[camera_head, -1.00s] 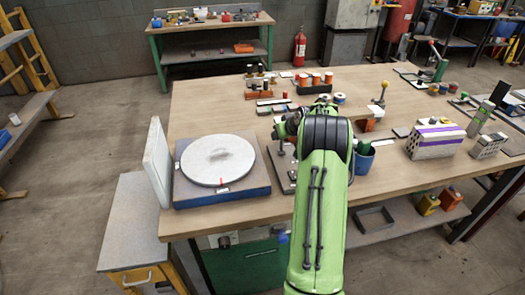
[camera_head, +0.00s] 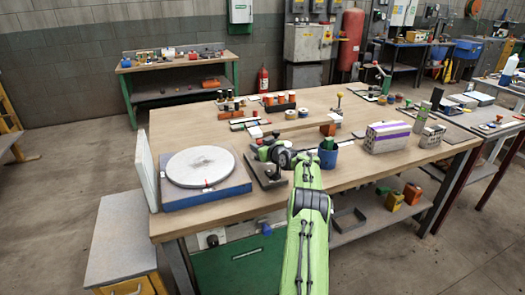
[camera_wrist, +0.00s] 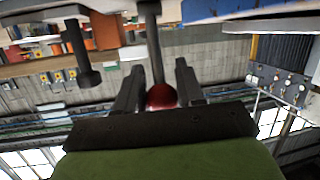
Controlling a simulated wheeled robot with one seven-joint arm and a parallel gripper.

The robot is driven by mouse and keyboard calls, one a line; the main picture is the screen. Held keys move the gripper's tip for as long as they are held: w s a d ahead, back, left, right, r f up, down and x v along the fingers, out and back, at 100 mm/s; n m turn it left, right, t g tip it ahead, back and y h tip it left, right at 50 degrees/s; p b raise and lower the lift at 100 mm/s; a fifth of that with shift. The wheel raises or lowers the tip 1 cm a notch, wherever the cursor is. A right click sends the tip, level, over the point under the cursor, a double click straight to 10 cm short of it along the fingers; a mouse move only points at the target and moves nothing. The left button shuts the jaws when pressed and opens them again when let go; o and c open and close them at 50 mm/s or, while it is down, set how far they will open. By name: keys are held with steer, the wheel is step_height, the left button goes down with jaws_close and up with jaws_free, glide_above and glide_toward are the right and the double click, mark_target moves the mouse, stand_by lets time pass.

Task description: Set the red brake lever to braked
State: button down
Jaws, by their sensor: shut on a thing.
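In the wrist view, the red ball knob (camera_wrist: 161,97) of the brake lever sits between the two dark fingers of my gripper (camera_wrist: 160,76), which is shut on it. The lever's grey rod (camera_wrist: 154,45) runs from the knob to the top of that view. In the head view, my gripper (camera_head: 268,148) is low over the table, by a dark base plate (camera_head: 265,178) right of the turntable. The red knob cannot be made out there, and my arm hides part of that area. The lever's exact angle is unclear.
The turntable's blue base (camera_head: 208,197) and white disc stand left of my gripper, with a white upright panel (camera_head: 145,170) beyond. A blue cup (camera_head: 328,158) stands close on the right. A purple-striped block (camera_head: 387,138) is farther right. The table's front middle is fairly clear.

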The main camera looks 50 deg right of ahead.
stand_by(0.3)
steer(key=c, duration=0.8)
jaws_free()
steer(key=shift+s, duration=0.1)
steer(key=v, duration=1.5)
steer(key=shift+s+p, duration=0.25)
steer(key=shift+p, duration=0.1)
steer(key=shift+a+r, duration=0.1)
steer(key=shift+r, duration=0.1)
